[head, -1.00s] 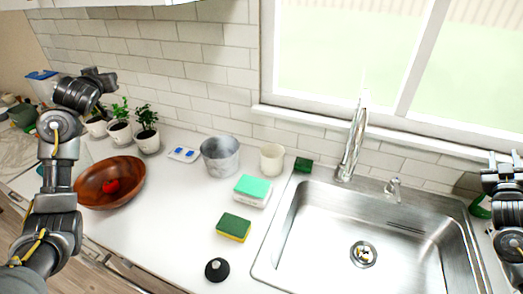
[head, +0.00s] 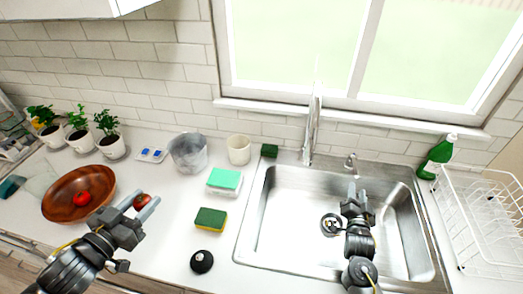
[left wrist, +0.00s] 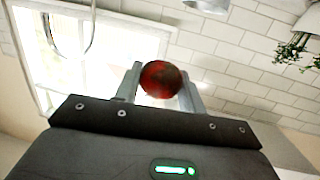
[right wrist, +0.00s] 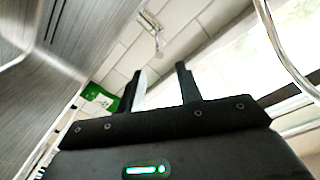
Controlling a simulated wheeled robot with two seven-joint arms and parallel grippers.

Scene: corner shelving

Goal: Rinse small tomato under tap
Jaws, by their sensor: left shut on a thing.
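A small dark-red tomato (head: 142,201) is between the fingers of my left gripper (head: 140,207), right of the wooden bowl. The left wrist view shows this tomato (left wrist: 161,79) clasped between both fingertips. The tall silver tap (head: 312,130) stands behind the steel sink (head: 285,215); its curved pipe (right wrist: 283,50) also shows in the right wrist view. The held tomato is well left of the tap. My right gripper (head: 357,190) is over the sink, fingers apart and empty in the right wrist view. Another red tomato (head: 82,198) lies in the bowl.
The wooden bowl (head: 60,210) sits on the counter at left. A green sponge (head: 210,219), a black-topped round object (head: 201,261), a metal pot (head: 188,153) and a cream cup (head: 239,150) stand between bowl and sink. A white dish rack (head: 480,215) is right of the sink.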

